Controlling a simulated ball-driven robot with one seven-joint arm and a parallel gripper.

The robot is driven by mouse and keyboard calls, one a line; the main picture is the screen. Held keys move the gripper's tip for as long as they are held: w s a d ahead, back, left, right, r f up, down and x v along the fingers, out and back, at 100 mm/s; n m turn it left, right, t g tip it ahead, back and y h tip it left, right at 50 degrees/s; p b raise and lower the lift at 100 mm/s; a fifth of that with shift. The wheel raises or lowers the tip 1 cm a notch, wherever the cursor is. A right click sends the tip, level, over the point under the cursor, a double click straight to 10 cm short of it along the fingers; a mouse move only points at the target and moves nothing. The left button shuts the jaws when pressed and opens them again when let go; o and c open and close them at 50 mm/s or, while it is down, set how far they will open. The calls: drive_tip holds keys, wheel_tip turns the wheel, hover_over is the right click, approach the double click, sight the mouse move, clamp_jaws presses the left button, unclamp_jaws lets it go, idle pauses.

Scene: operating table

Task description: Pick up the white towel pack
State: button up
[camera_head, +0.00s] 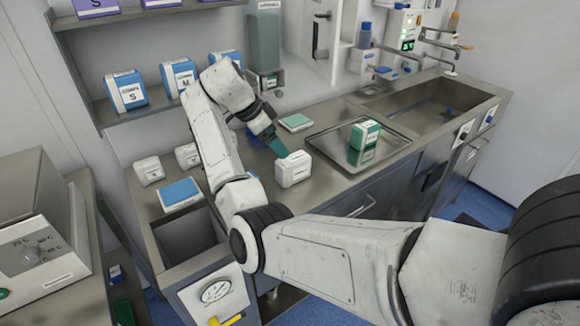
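A small white pack (293,170) with rounded edges stands on the steel counter, near its front edge; it may be the white towel pack, but its label is too small to read. Two similar white packs stand farther left, one at the left edge (149,171) and one beside it (188,156). My gripper (279,147) points down just behind and above the nearest white pack, with teal at its tip. The gap between its fingers is not clear, and I cannot tell if it touches the pack.
A steel tray (325,148) holds a green-and-white box (366,134). A flat green pack (296,122) lies behind my gripper and a flat blue pack (180,194) at the left. A sink (430,108) is at the right. A shelf (120,112) with blue-and-white boxes hangs behind my arm.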

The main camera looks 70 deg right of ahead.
sight(290, 159)
drive_tip(key=x, duration=0.3)
drive_tip(key=shift+s+d+f, duration=0.1)
drive_tip(key=shift+d+f, duration=0.05)
drive_tip(key=shift+f, duration=0.15)
drive_tip(key=shift+s+p+x, duration=0.1)
drive_tip(key=shift+p+x, duration=0.45)
drive_tip(key=shift+x, duration=0.8)
drive_tip(key=shift+s+p+x, duration=0.15)
drive_tip(key=shift+p+x, duration=0.35)
drive_tip(key=shift+x, duration=0.9)
drive_tip(key=shift+c, duration=0.3)
drive_tip(key=shift+r, duration=0.1)
drive_tip(key=c, duration=1.2)
